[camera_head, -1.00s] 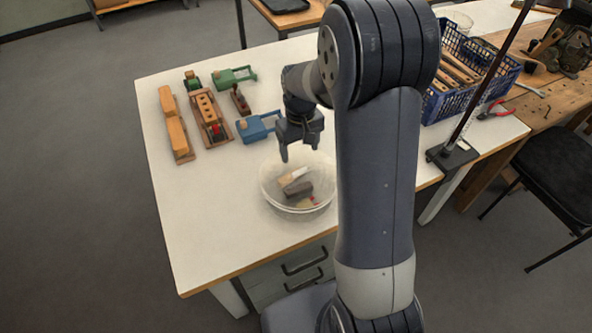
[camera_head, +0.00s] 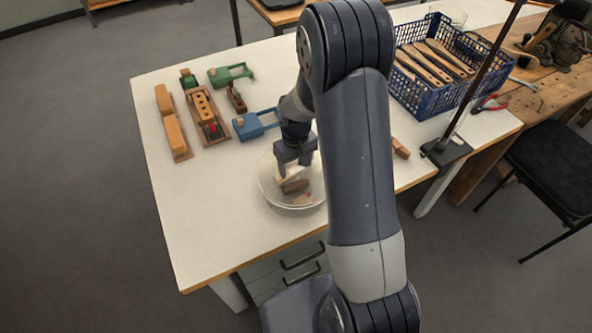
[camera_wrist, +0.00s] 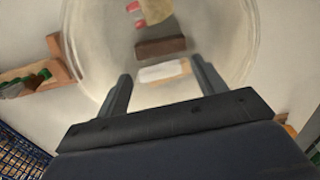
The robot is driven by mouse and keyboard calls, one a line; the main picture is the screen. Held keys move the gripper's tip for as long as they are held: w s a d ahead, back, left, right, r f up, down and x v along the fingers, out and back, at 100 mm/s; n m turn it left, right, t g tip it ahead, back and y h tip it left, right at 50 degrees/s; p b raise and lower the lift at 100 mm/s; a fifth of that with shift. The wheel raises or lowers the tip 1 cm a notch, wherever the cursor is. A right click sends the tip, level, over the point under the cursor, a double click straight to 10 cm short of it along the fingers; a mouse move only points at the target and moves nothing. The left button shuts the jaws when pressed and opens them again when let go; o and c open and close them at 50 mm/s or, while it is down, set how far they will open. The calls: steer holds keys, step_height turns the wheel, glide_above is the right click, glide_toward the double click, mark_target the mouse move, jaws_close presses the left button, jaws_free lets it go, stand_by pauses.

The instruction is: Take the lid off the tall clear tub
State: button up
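A clear round tub (camera_head: 268,198) stands near the front of the white table, with a brown block, a pale piece and a small red-marked item showing inside. It fills the upper part of the wrist view (camera_wrist: 247,55). I cannot make out a separate lid on it. My gripper (camera_head: 294,168) is over the tub, pointing down. In the wrist view its two fingers (camera_wrist: 163,88) are spread apart with nothing seen gripped between them. I cannot tell whether the fingertips touch the tub. My arm hides the area right of it.
A blue crate (camera_head: 405,95) of brushes and a dark post stand (camera_head: 446,151) are right. Another clear container (camera_head: 447,17) is behind. The front left is clear.

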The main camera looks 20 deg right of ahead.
steer(key=c, duration=0.9)
steer(key=shift+r, duration=0.1)
